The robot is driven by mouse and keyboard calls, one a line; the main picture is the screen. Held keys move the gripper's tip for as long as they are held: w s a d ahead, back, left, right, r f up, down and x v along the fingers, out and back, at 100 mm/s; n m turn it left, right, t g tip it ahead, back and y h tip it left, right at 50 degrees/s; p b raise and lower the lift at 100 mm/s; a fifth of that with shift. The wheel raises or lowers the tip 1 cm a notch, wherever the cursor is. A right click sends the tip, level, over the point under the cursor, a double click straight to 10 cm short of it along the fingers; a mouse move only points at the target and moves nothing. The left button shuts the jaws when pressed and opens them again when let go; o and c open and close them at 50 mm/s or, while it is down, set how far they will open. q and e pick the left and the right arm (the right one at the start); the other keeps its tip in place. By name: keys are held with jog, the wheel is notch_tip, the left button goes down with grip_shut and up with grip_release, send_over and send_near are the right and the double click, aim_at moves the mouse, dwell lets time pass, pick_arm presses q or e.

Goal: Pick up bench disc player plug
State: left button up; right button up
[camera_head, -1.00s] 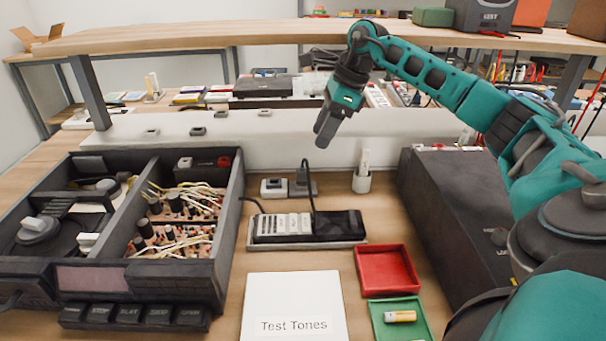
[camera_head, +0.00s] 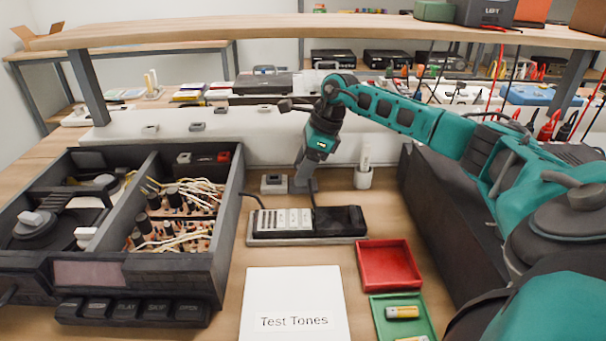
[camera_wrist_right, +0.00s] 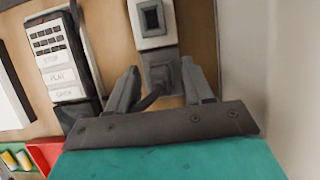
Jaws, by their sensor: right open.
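The dark grey plug (camera_wrist_right: 165,76) has a black cable bending away from its base in the right wrist view. It seems to be the bench disc player plug, though no label shows. My right gripper (camera_wrist_right: 160,88) is open, with one finger on each side of the plug; I cannot tell if they touch it. In the head view my right gripper (camera_head: 305,182) points down at the plug's place behind the black player or remote unit (camera_head: 340,220), and mostly hides the plug. My left gripper is not in view.
A light grey socket box (camera_head: 273,184) stands just left of my right gripper. A white holder (camera_head: 363,178) stands to its right. An opened disc player (camera_head: 230,230) fills the left. A red tray (camera_head: 412,283) and green tray (camera_head: 376,312) with batteries lie in front, right.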

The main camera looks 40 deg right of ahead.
grip_shut()
dwell(0.3)
jog(key=shift+r, duration=0.1)
